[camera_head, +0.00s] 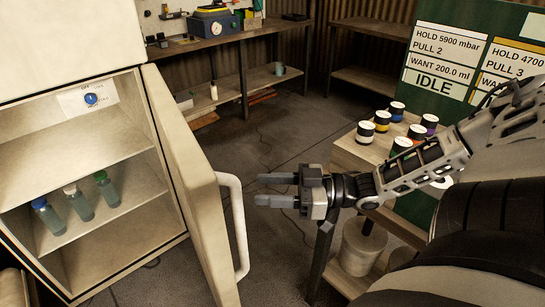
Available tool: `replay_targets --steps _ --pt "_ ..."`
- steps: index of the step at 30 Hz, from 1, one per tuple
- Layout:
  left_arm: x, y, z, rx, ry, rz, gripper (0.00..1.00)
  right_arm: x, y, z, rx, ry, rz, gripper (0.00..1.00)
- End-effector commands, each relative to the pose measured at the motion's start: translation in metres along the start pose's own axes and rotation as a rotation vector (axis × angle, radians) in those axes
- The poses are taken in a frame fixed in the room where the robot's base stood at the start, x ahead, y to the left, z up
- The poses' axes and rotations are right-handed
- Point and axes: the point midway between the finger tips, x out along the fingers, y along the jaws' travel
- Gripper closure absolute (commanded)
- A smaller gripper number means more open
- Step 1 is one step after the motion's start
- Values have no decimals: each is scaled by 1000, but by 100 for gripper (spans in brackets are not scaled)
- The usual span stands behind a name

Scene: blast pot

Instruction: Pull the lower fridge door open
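The lower fridge door (192,187) is cream coloured and stands open, swung out to the right of the fridge (100,229). Its white bar handle (239,225) faces right. The fridge interior shows shelves, a blue dial (90,99) and three bottles with blue, white and green caps (79,202). My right gripper (258,190) is to the right of the handle, pointing left. Its two fingers are apart with nothing between them, and a small gap seems to separate them from the handle. My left gripper is not in view.
A wooden stand (352,155) with several coloured jars is at the right, a bucket (361,246) on its lower shelf. A green board (435,100) with signs stands behind. Workbenches (225,38) line the back wall. The middle floor (280,130) is clear.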

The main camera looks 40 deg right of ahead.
Motion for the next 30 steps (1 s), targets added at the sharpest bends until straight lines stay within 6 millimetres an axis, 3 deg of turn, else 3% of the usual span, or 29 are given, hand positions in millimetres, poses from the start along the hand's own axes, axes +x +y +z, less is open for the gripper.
replay_targets --steps 12,24,29,30 --pt "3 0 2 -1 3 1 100 -3 -36 -15 -4 -1 0 56" --pt "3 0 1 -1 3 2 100 -4 -41 -17 -5 -4 4 56" --pt "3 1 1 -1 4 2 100 -4 -44 -10 3 -7 6 98" --pt "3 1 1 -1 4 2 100 -4 -48 -4 9 -11 6 100"
